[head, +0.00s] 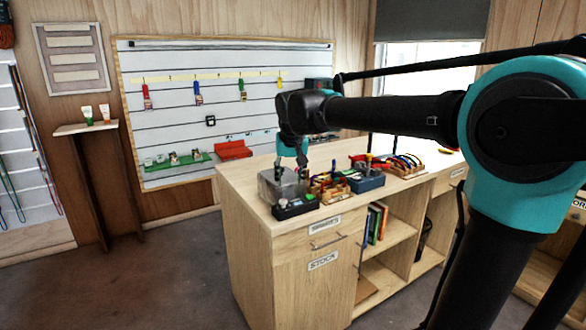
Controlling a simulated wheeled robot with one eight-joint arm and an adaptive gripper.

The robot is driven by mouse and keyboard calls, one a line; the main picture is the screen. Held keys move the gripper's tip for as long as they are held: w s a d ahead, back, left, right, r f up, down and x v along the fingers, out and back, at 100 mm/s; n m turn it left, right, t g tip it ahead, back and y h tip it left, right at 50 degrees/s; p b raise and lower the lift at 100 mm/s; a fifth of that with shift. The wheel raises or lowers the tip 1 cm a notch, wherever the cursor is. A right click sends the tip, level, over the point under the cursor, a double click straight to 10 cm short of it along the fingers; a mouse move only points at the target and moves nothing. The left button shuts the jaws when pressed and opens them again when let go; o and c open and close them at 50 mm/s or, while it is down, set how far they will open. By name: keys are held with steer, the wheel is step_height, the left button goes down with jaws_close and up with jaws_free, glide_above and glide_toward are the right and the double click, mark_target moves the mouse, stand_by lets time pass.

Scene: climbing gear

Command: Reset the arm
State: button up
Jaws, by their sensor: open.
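My arm (395,115) reaches in from the right across the wooden counter. My gripper (291,178) hangs from its end, pointing down at the near left part of the counter. It is open, and I see nothing held in it. A clear box (270,190) stands at the gripper, partly behind the fingers. Whether the fingers touch it I cannot tell. A dark tray with small items (296,208) lies just in front of it.
The wooden counter (245,180) bears wooden racks of coloured gear (328,187) and a blue box (366,183) to the gripper's right. A wall board (225,110) with hanging gear is behind. A small shelf (84,128) holds two tubes.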

steer(key=s+d+f+m, duration=0.1)
steer(key=s+d+f, duration=0.3)
steer(key=d+f, duration=0.35)
steer(key=s+d+f, duration=0.4)
steer(key=d+f, duration=0.2)
steer(key=d, duration=0.2)
steer(key=s+d+f, duration=0.4)
steer(key=s+f, duration=0.2)
steer(key=s, duration=0.1)
steer(key=s+d+f+m, duration=0.1)
steer(key=s+d+f, duration=0.3)
steer(key=s+f, duration=0.3)
steer(key=shift+s+d+f+h, duration=0.25)
steer(key=shift+d+h, duration=0.1)
steer(key=shift+h, duration=0.05)
